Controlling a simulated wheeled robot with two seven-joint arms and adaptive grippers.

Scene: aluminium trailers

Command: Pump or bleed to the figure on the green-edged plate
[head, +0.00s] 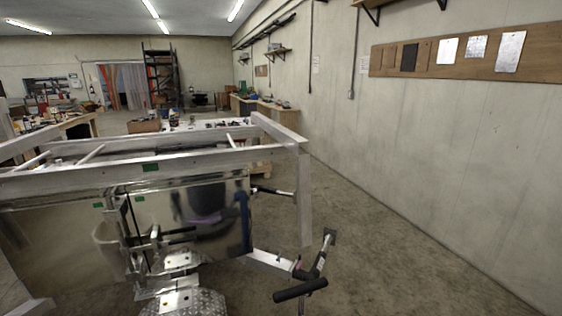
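Small green patches show on the aluminium trailer (60,180): one green patch (150,167) on its top rail, and two more, a left one (97,205) and a right one (139,198), on its shiny panel. They are too small to read, and I cannot tell whether any is the green-edged plate. On the right wall, a wooden board (540,66) holds several plates, including a pale plate (510,51) and a dark plate (410,57). No green edge shows on them. I cannot make out a pump, gauge or bleed valve. Neither gripper is in view.
A bar with a black grip (300,290) juts out at the trailer's right end. Metal brackets and a tread plate (185,303) stand low in front of the panel. Open concrete floor (400,265) lies between trailer and right wall. Benches (278,113) stand farther back.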

